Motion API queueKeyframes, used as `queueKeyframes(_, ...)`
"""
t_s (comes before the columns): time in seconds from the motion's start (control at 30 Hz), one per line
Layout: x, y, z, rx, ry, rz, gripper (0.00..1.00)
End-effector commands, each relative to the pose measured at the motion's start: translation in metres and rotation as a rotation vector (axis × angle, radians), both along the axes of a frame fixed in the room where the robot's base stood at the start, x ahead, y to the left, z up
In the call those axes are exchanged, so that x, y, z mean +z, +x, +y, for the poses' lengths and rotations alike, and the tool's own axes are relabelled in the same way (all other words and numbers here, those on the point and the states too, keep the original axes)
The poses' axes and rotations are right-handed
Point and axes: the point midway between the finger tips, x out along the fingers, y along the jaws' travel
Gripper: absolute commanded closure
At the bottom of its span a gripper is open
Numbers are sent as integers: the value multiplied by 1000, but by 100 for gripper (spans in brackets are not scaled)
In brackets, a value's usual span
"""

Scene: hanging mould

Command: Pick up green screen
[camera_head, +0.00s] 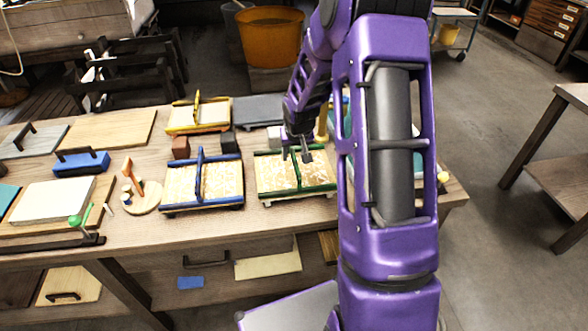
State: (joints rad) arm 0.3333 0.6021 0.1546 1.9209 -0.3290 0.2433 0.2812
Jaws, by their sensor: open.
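The green screen (267,178) is a tray-like frame with green edges, a pale speckled mesh and a raised green bar across its middle. It lies on the wooden table, right of centre on the tabletop. My gripper (297,157) points down above its upper middle, near the green bar, with its two fingers apart and nothing visible between them. I cannot tell whether the fingers touch the bar. My purple arm hides the table just right of the screen.
A similar blue screen (180,183) lies close on the left, and a yellow one (184,114) lies behind. A dark block (228,142) and a brown block (181,147) stand behind the screens. The table's front edge (200,240) is bare.

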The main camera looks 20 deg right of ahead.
Motion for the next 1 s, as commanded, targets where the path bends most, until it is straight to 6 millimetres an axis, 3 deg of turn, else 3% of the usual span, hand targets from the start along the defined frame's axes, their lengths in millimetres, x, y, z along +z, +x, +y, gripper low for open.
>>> queueKeyframes(0.1,-13,5,-1,0,0,2,50)
queueKeyframes(0.37,-16,7,-2,0,-1,-1,50)
queueKeyframes(0.4,-16,7,-2,0,-1,-1,52)
queueKeyframes(0.67,-16,7,-2,0,0,-1,99)
queueKeyframes(1.0,-15,7,-2,0,0,-1,100)
